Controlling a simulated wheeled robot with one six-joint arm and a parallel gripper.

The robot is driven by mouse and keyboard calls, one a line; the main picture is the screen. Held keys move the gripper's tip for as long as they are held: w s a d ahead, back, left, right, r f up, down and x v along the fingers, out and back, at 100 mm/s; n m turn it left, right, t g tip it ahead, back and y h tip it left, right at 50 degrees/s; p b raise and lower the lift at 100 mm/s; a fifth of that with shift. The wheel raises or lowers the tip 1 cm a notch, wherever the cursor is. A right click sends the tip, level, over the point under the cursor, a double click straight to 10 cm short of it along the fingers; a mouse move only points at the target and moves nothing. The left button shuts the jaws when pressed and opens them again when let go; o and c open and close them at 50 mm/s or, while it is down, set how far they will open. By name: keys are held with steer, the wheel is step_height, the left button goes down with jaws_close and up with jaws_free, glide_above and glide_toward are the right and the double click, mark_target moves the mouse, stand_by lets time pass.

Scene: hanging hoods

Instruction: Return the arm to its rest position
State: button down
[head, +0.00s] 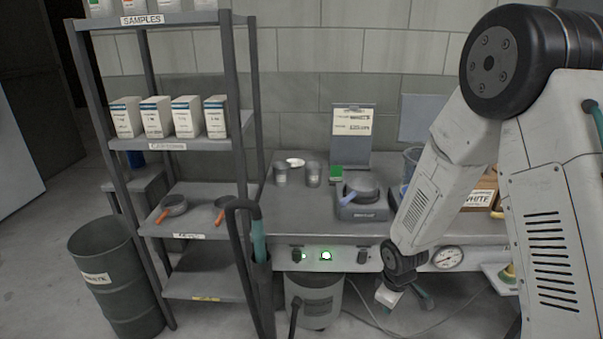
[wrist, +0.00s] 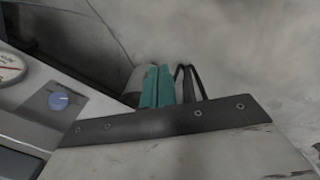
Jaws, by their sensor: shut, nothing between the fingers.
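My arm comes in from the right in the head view, with its elbow high and its forearm sloping down and left in front of the bench. My gripper (wrist: 158,75) shows in the wrist view as two teal fingers pressed together, with nothing between them. In the head view the wrist end hangs low, just in front of the bench's front panel, left of the gauge. The fingers cannot be made out clearly there.
The gauge (head: 448,258) is close to my wrist. A shelf rack (head: 190,145) and a drum (head: 112,280) stand left. A grey canister (head: 316,300) is below the bench.

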steer(key=s+d+r+m, duration=0.1)
steer(key=s+r+m, duration=0.2)
steer(key=s+r, duration=0.5)
steer(key=s+d+r+m, duration=0.1)
steer(key=s+r+m, duration=0.2)
steer(key=s+r, duration=0.6)
steer(key=s+d+r+m, duration=0.1)
steer(key=s+r+m, duration=0.2)
steer(key=s+r, duration=0.6)
step_height(320, 180, up, 9)
steer(key=shift+d+f+m, duration=0.1)
steer(key=shift+d+m, duration=0.2)
steer(key=shift+d, duration=0.05)
